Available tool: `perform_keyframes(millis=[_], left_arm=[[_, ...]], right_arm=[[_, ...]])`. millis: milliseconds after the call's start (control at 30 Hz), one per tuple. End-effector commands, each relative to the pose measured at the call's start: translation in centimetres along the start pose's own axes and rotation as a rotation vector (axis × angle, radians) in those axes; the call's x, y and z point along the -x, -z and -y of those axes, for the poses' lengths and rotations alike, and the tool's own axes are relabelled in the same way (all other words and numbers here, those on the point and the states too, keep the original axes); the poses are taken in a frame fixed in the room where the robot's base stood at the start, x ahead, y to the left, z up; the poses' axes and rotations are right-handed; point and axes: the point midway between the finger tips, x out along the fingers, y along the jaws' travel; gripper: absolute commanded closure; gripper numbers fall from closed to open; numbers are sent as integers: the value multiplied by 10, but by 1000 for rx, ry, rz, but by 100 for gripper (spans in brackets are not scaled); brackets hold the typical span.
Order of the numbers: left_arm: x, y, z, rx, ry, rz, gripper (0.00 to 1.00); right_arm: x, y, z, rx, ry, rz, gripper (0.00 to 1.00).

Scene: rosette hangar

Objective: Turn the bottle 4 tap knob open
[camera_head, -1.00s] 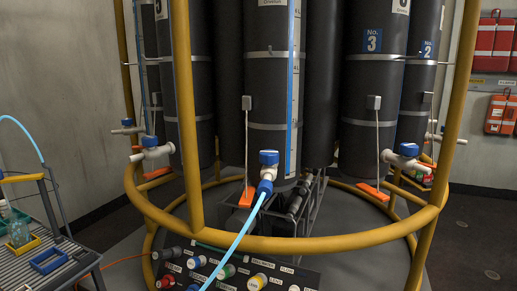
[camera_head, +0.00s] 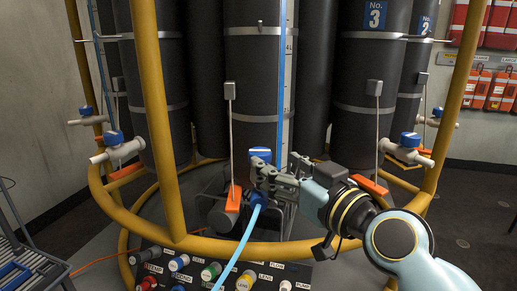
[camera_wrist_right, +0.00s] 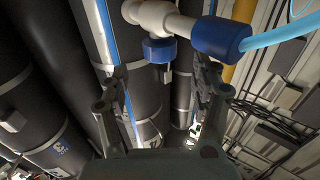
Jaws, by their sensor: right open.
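The front middle bottle (camera_head: 254,90) is a tall black cylinder; its own number is not visible, but the bottle to its right is marked No. 3. At its foot is a white tap with a blue knob (camera_head: 260,153) on top and a pale blue hose (camera_head: 240,245) below. My right gripper (camera_head: 266,178) comes in from the right and partly covers the tap. In the right wrist view the open jaws (camera_wrist_right: 160,88) are empty. The blue knob (camera_wrist_right: 160,50) lies just beyond and between the fingertips, apparently untouched. My left gripper is not in view.
A yellow tubular rail (camera_head: 215,243) rings the bottles, with a yellow post (camera_head: 160,120) left of the tap. Other blue-knobbed taps stand left (camera_head: 114,138) and right (camera_head: 410,140). A black control panel (camera_head: 215,268) sits below. Orange pedals hang near the taps.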

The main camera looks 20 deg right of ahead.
Motion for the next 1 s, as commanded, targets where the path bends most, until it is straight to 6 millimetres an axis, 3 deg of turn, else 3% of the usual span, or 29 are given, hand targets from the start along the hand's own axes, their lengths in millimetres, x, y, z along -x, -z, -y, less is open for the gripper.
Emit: perform_keyframes(millis=[100, 300, 700, 1000], left_arm=[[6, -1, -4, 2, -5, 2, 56], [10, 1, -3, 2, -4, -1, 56], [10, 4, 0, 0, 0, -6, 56], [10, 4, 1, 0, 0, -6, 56]], right_arm=[[-26, 3, 0, -1, 0, -2, 35], [-55, 1, 0, 0, -1, 0, 35], [-64, 0, 0, 0, -1, 1, 35], [-64, 0, 0, 0, -1, 1, 73]])
